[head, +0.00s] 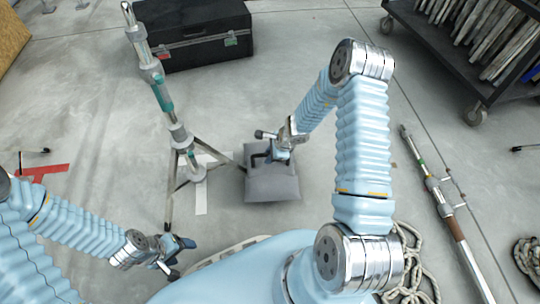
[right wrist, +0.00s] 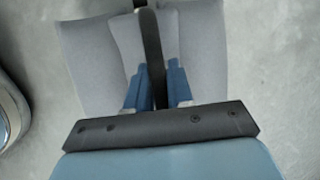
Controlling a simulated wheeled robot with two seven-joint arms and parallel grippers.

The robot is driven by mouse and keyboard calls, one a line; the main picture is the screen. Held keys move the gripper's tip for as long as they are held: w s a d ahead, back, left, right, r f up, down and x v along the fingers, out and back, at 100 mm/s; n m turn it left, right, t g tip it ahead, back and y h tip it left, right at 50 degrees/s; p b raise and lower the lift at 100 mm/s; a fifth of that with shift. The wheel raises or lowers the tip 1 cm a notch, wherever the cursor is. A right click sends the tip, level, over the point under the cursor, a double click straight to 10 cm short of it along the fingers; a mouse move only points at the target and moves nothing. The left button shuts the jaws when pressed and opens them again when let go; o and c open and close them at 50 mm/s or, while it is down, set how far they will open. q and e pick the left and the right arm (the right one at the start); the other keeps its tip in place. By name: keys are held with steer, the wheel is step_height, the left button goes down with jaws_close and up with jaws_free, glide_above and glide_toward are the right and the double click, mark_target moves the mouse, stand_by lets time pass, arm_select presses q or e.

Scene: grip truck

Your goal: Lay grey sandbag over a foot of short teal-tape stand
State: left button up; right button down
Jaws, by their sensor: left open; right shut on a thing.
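The grey sandbag (head: 272,187) is in the middle of the head view, just right of the stand. It fills the upper part of the right wrist view (right wrist: 85,50), with a black strap (right wrist: 151,45) along its middle. My right gripper (head: 272,156) is shut on the strap; it also shows in the right wrist view (right wrist: 158,88). The short stand with teal tape (head: 163,97) stands upright, legs spread on the floor. One foot leg reaches toward the sandbag; whether they touch is hard to tell. My left gripper (head: 178,258) is open and empty, low at the left.
A black case (head: 205,40) stands behind the stand. A cart (head: 450,45) with boards is at the upper right. A pole (head: 445,205) and coiled rope (head: 408,262) lie at the right. Red tape (head: 42,171) and white tape (head: 201,195) mark the floor.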

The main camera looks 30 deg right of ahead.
steer(key=shift+w+a+f+b, duration=0.1)
steer(key=shift+f+b, duration=0.65)
steer(key=shift+b, duration=0.15)
steer(key=c, duration=0.9)
jaws_free()
steer(key=shift+s+f, duration=0.2)
steer(key=shift+p+v, duration=2.95)
steer(key=shift+v, duration=4.05)
steer(key=shift+w, duration=0.1)
